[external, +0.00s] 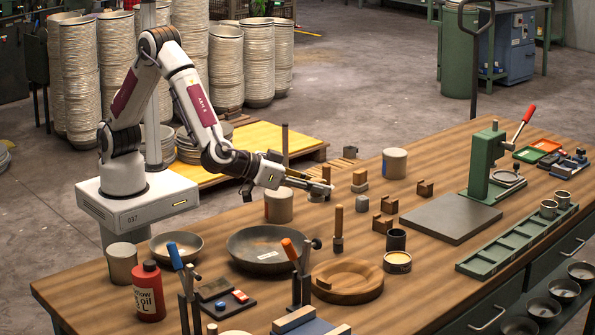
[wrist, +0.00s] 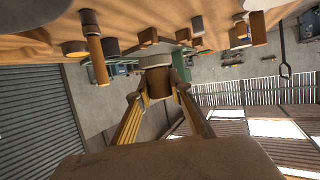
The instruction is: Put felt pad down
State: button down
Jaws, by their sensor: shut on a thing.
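My gripper (external: 322,187) is stretched out low over the middle of the workbench (external: 215,215).
A wooden-handled tool (external: 338,225) stands just below the gripper. Small wooden blocks (external: 382,223) stand to its right. A dark shallow bowl (external: 262,262) and a round wooden form (external: 347,293) lie in front. A flat grey plate (external: 445,222) lies right, by a green press (external: 482,165).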

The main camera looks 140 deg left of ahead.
dwell(0.3)
jog(key=shift+w+d+r+h, duration=0.1)
jog(key=shift+d+r+h, duration=0.15)
jog(key=shift+h, duration=0.45)
jog(key=d+r+n+g+h, duration=0.1)
jog(key=d+n+h, duration=0.4)
jog(key=d+n, duration=1.2)
jog(key=n+g, duration=0.1)
jog(key=n, duration=0.4)
jog(key=shift+w+d+h, duration=0.2)
jog(key=shift+d+h, duration=0.1)
jog(key=shift+r+n, duration=0.15)
jog(key=shift+n, duration=0.15)
